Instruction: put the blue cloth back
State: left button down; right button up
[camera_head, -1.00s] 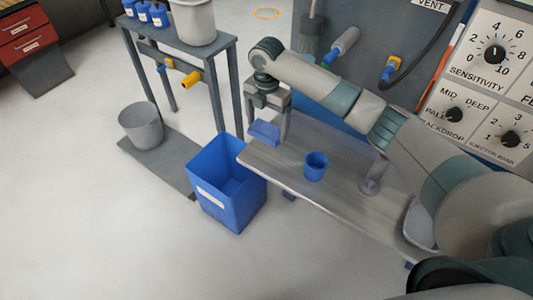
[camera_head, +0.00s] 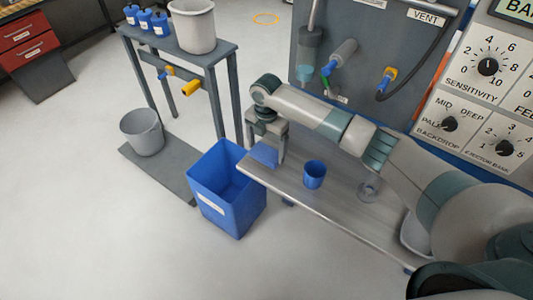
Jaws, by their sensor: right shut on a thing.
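The blue cloth (camera_head: 263,156) shows as a small flat blue patch at the left end of the grey bench (camera_head: 330,210). My right gripper (camera_head: 267,148) points down over that end and is shut on the cloth, with its fingers at the cloth's sides. The cloth is at or just above the bench top; I cannot tell whether it touches. Part of the cloth is hidden by the gripper. My left gripper is not in view.
A blue cup (camera_head: 314,175) and a clear glass vessel (camera_head: 368,188) stand on the bench. An open blue bin (camera_head: 232,215) stands on the floor just left of it. A grey stand (camera_head: 228,95) holds a pale bucket (camera_head: 187,24); a grey bucket (camera_head: 142,133) sits low.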

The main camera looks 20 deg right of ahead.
aim_at(266, 151)
notch_tip(266, 151, down, 2)
jog(key=shift+s+p, duration=0.1)
jog(key=shift+p, duration=0.25)
jog(key=shift+f, duration=0.55)
jog(key=o, duration=0.9)
notch_tip(266, 151, up, 11)
jog(key=b, duration=0.3)
jog(key=shift+b, duration=0.4)
jog(key=shift+r, duration=0.5)
